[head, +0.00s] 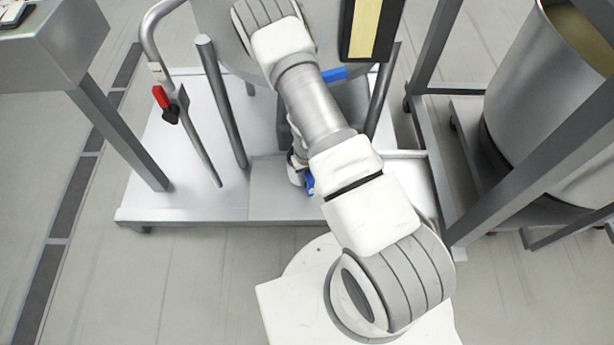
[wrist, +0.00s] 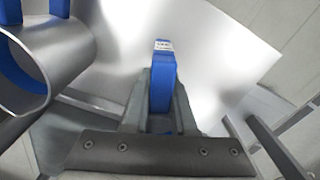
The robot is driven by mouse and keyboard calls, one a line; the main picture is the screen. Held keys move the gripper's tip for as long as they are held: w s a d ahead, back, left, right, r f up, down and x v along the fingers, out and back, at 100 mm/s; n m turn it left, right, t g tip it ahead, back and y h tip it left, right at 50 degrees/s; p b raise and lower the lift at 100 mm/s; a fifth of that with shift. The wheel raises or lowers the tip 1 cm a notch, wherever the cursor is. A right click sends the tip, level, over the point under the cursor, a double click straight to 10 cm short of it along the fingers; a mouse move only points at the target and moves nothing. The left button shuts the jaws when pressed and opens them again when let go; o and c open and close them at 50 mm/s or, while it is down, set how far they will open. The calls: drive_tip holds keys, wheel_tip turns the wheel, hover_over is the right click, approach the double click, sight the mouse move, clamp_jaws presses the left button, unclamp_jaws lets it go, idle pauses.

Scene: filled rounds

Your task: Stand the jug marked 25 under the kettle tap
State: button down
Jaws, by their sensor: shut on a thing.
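In the wrist view my gripper (wrist: 162,105) is shut on an upright blue handle (wrist: 162,85) with a small white label near its top. I take this for the handle of the jug; the number cannot be read. A bright steel surface lies behind it, and I cannot tell whether it is the jug's side. In the head view my arm covers the gripper and most of what it holds; a bit of blue shows beside it. The kettle (head: 211,25) stands beyond my arm, with a blue lever (head: 333,74) at its lower front. Its tap outlet is hidden there.
The kettle stands on a low steel platform (head: 180,190) with slanted legs. A bent pipe with a red handle (head: 160,97) rises at left. A steel vessel (head: 535,100) and frame stand right. An open round steel mouth (wrist: 45,75) is left in the wrist view.

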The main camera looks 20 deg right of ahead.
drive_tip(key=shift+f, duration=0.4)
idle(0.8)
drive_tip(key=shift+c, duration=0.9)
unclamp_jaws()
drive_tip(key=shift+r, duration=0.15)
wheel_tip(320, 180, up, 3)
drive_tip(key=p, duration=0.5)
drive_tip(key=shift+r, duration=0.2)
drive_tip(key=shift+s+f, duration=0.1)
